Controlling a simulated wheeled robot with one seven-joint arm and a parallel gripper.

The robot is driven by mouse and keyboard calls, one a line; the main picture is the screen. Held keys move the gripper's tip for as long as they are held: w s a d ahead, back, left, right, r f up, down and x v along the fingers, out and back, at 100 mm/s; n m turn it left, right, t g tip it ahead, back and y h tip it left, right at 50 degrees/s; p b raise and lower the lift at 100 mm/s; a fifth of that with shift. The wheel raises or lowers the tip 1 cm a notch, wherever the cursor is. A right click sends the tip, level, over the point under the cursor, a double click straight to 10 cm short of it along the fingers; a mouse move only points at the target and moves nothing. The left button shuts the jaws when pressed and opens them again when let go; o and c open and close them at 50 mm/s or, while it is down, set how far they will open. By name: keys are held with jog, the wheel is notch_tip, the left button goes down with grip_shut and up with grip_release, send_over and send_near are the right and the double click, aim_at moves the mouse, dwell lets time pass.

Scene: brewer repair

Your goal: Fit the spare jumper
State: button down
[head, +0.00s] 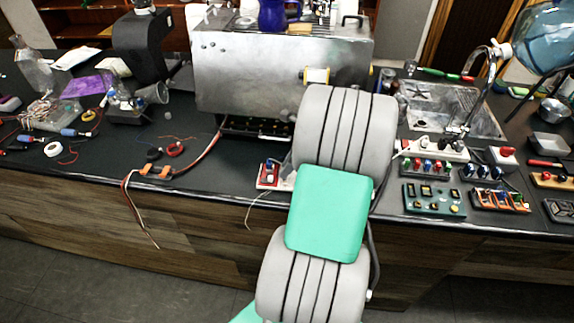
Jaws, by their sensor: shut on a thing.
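The steel brewer (245,85) stands at the back middle of the counter. A dark strip with small coloured parts (240,125) shows along its lower front. A red cable (205,150) runs from there to orange connectors (155,171), and loose wire ends hang over the counter's front edge. A small red block on a pale base (268,174) sits just left of my arm, with a thin pale wire hanging from it. I cannot tell which piece is the spare jumper. My arm crosses the middle of the view and hides its own end, so my gripper does not show.
Coils of red and dark wire (174,149) lie left of the brewer. Tools and a glass bottle (33,68) fill the far left. Right of my arm are a green panel (434,199), an orange-marked block (499,200) and a sink (440,98). The front-left counter is mostly clear.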

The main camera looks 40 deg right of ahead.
jog(key=shift+f+p, duration=0.6)
jog(key=shift+p, duration=0.15)
dwell(1.0)
jog(key=shift+p, duration=0.4)
dwell(0.4)
jog(key=c, duration=1.1)
grip_release()
jog(key=v, duration=0.7)
jog(key=shift+s+r+b, duration=0.15)
jog(key=shift+r+b, duration=0.2)
